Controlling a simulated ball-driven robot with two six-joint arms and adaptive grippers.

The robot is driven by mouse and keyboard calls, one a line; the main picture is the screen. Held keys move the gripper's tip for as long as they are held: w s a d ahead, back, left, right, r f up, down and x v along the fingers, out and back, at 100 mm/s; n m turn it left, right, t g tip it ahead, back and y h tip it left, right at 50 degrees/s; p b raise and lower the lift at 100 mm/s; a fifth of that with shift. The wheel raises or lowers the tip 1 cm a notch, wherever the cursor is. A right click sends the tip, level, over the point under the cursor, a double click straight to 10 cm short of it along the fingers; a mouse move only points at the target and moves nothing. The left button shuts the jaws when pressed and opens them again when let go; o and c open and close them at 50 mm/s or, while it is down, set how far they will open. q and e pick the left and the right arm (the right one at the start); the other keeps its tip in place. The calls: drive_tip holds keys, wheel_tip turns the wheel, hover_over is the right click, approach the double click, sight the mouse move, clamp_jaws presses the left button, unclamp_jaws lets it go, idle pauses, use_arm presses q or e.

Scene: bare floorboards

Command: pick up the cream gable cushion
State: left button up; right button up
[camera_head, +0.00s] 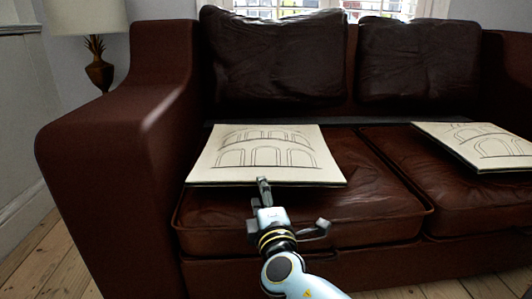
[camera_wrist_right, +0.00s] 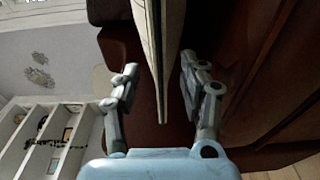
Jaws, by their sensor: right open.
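A cream cushion (camera_head: 265,155) with dark arch drawings lies flat on the left seat of a brown leather sofa, its front edge at the seat front. My right gripper (camera_head: 265,190) is at that front edge, its upper finger overlapping the edge in the head view. In the wrist view the cushion (camera_wrist_right: 166,50) shows edge-on between the two open fingers of the right gripper (camera_wrist_right: 158,75). The fingers do not appear closed on it. A second cream cushion (camera_head: 480,143) with arch drawings lies on the right seat. My left gripper is not in view.
The sofa's left armrest (camera_head: 115,150) rises to the left of the cushion. Two dark back cushions (camera_head: 275,60) stand behind it. A lamp (camera_head: 95,50) is at the far left. Bare floorboards (camera_head: 50,260) show at the lower left.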

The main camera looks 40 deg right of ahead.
sight(256, 171)
drive_tip(key=x, duration=0.8)
drive_tip(key=shift+f, duration=0.15)
drive_tip(key=shift+c, duration=0.4)
clamp_jaws()
drive_tip(key=shift+r, duration=0.2)
